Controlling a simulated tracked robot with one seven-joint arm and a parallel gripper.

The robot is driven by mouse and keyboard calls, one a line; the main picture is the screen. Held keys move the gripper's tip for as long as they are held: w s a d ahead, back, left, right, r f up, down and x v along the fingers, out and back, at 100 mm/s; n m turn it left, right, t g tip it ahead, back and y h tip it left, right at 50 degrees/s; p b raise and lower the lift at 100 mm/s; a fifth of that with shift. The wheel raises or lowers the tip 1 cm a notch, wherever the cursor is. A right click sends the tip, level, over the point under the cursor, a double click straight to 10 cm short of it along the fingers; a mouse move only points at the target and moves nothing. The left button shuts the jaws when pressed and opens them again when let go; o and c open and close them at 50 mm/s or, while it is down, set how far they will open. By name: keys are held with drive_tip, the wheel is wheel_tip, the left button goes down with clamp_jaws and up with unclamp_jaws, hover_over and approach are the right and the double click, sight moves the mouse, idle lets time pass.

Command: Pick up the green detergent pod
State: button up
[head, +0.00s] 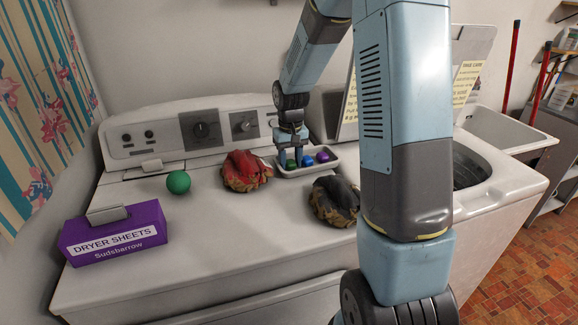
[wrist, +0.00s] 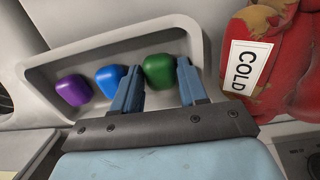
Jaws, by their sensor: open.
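The green detergent pod (wrist: 160,70) lies in a pale tray (wrist: 100,47) in the wrist view, at the end of a row beside a blue pod (wrist: 110,79) and a purple pod (wrist: 73,90). In the head view the green pod (head: 291,164) shows only partly behind my fingers. My gripper (wrist: 158,78) is open, with its two blue fingers reaching down on either side of the green pod. One finger is between the green and blue pods; the other is on the red glove's side. I cannot tell whether either finger touches the pod.
A green ball (head: 178,182) and a purple dryer sheets box (head: 114,236) stand left. The machine's control panel (head: 190,132) rises behind.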

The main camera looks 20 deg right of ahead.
drive_tip(key=c, duration=0.7)
drive_tip(key=shift+r, duration=0.15)
